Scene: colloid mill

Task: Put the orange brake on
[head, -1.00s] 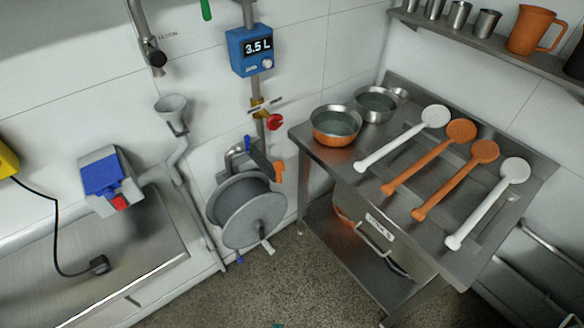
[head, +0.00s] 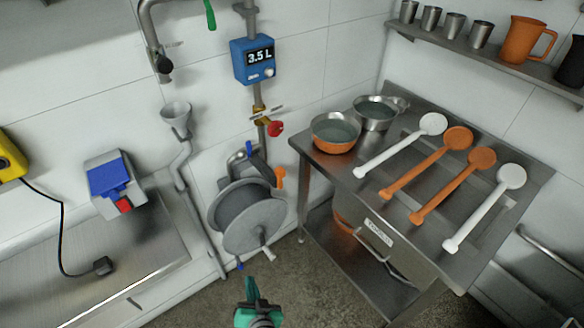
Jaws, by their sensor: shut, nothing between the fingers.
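An orange grip (head: 280,177) sticks out at the upper right of the grey hose reel (head: 246,216), which hangs on the tiled wall. It looks like the orange brake; whether it is on or off I cannot tell. A blue lever (head: 249,149) is at the top of the reel, and a pale crank handle (head: 267,254) is at its lower right. My gripper (head: 251,287) shows at the bottom edge, green and dark, pointing up, with its fingers together and empty. It is below the reel in the picture and apart from it.
A steel table (head: 396,222) on the right carries bowls and long orange and white paddles. A steel counter (head: 150,248) is at the left. A red valve handle (head: 275,129) and a blue meter (head: 253,59) are above the reel. Floor is open before it.

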